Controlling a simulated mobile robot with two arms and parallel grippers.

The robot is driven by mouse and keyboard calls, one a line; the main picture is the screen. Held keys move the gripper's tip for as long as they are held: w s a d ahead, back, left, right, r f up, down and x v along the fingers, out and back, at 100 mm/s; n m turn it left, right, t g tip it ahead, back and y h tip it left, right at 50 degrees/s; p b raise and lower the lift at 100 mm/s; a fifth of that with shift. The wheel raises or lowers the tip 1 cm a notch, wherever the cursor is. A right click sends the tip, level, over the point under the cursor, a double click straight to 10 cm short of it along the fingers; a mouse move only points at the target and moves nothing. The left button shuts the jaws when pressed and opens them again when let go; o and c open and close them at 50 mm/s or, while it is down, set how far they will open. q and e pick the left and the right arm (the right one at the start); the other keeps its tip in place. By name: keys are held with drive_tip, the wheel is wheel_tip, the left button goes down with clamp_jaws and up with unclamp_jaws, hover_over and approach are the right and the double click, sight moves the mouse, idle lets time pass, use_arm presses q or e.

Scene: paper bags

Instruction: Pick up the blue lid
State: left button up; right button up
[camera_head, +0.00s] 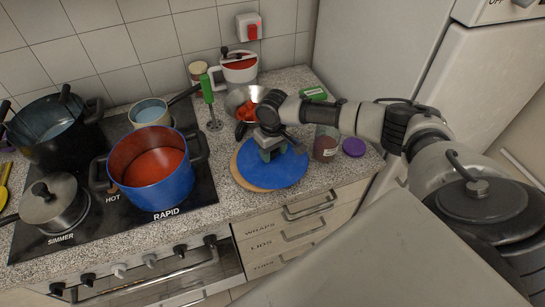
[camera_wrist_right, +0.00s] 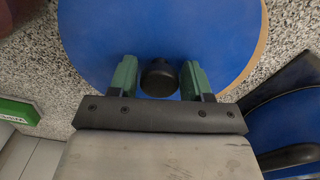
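The blue lid (camera_head: 292,175) lies flat on a round wooden board (camera_head: 240,178) on the counter. Its dark round knob shows in the right wrist view (camera_wrist_right: 158,77), standing up from the blue surface (camera_wrist_right: 165,25). My right gripper (camera_head: 272,153) is over the lid, pointing down. Its two green fingers (camera_wrist_right: 159,78) stand one on each side of the knob, with narrow gaps that look clear, so it appears open and holds nothing. In the head view the arm and fingers hide the knob. My left gripper is not in view.
A blue pot (camera_head: 155,196) of red sauce stands on the hob to the left. A glass bowl (camera_head: 238,97), green-handled blender (camera_head: 207,90) and green box (camera_head: 314,93) are behind the lid. A jar (camera_head: 325,149) and purple lid (camera_head: 354,147) are close on the right.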

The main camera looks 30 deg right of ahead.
drive_tip(key=c, duration=0.7)
drive_tip(key=shift+o, duration=0.2)
drive_tip(key=shift+r, duration=0.15)
